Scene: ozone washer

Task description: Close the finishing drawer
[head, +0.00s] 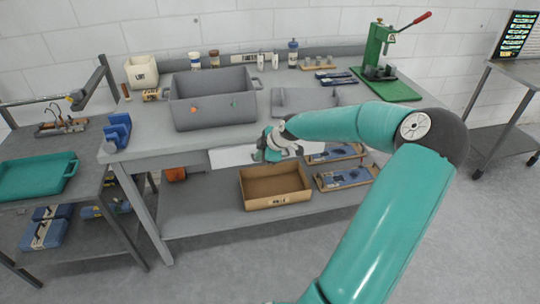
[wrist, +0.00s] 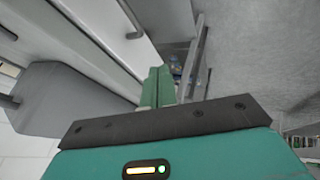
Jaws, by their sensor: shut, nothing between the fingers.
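A pale drawer (head: 232,156) shows below the front edge of the grey workbench top. My arm and gripper cover its right part, and how far it stands out is hard to tell. My gripper (head: 271,152) is at the drawer's right half, in front of the bench. In the wrist view, its green fingers (wrist: 158,84) are together with nothing between them. A pale panel (wrist: 95,35) with a grey bar handle (wrist: 131,20) lies just beyond and left of the fingertips. Contact between fingers and panel cannot be made out.
A grey bin (head: 213,108) stands on the bench (head: 140,145) above the drawer. A cardboard box (head: 274,202) and blue-filled trays (head: 345,177) sit on the lower shelf. A green press (head: 385,60) is at the back right. The floor in front is clear.

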